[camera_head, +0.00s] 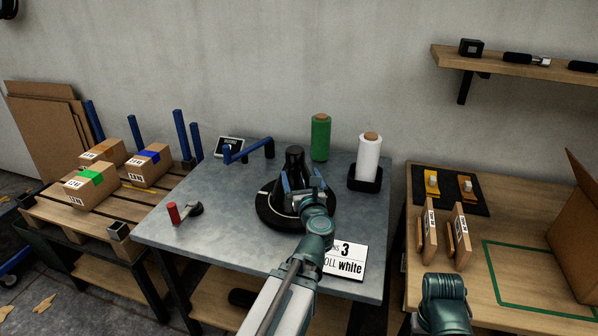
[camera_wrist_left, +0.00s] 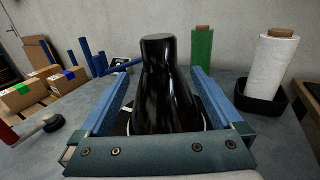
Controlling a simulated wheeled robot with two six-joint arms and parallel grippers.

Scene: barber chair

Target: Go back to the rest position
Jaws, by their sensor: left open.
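My left gripper (camera_head: 302,181) is open over the round black turntable on the grey metal table (camera_head: 180,232). A black, bottle-shaped wrapped object (camera_head: 294,160) stands upright on the turntable (camera_head: 266,214). In the left wrist view the black object (camera_wrist_left: 158,85) stands between or just beyond my two blue fingers, with gaps on both sides; I see no grip on it. Its base is partly hidden by the gripper. Part of my right arm shows at the bottom right of the head view; its gripper is out of view.
A green roll (camera_head: 320,138) and a white roll (camera_head: 369,157) in a black holder stand behind. A sign (camera_head: 345,262) reads 3 and white. A red-handled tool (camera_head: 184,212) lies left. Taped boxes (camera_head: 92,186) sit on a pallet. A wooden table (camera_head: 480,285) stands right.

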